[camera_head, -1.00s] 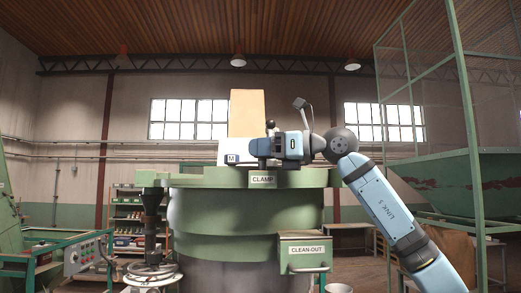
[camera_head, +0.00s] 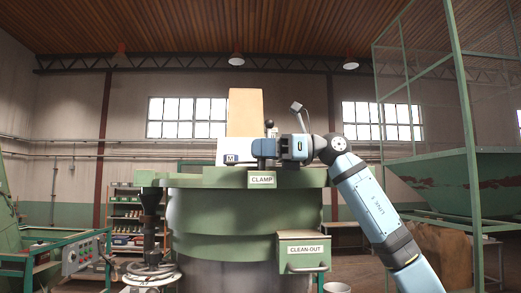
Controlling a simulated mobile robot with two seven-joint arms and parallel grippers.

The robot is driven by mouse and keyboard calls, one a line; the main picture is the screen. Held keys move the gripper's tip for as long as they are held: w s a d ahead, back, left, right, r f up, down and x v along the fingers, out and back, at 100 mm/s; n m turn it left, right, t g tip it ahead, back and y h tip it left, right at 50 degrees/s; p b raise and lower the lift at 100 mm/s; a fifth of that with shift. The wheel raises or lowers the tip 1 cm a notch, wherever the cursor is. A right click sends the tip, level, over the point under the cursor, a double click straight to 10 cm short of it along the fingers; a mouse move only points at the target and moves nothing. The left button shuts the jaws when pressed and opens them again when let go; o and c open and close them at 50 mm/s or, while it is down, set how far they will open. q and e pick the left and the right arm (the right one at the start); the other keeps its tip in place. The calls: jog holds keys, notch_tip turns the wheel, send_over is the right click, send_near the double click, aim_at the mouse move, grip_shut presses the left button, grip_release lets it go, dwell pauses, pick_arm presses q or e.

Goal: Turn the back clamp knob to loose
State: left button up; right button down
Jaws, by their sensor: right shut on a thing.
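The green round machine body (camera_head: 245,215) has a plate reading CLAMP (camera_head: 262,180) on its top rim. My right gripper (camera_head: 262,149) is over the rim, above this plate, and reaches in from the right. It is shut on the back clamp knob, which its jaws mostly hide. A small black ball on a stem (camera_head: 270,124) stands up just behind the gripper. Whether it belongs to the knob I cannot tell. My left gripper is out of view.
A tan upright block (camera_head: 246,112) and a white box marked M (camera_head: 231,157) are on the machine top, left of the gripper. A CLEAN-OUT box (camera_head: 304,250) juts from the front. A handwheel (camera_head: 150,273) is at lower left. A green mesh frame (camera_head: 468,130) stands at right.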

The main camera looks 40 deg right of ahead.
jog(key=c, duration=0.7)
grip_release()
jog(key=shift+s+d+b, duration=0.3)
jog(key=shift+d, duration=0.2)
jog(key=b+v, duration=0.2)
jog(key=v, duration=1)
jog(key=shift+s+d+b, duration=0.25)
jog(key=shift+b, duration=0.15)
jog(key=shift+a+r, duration=0.1)
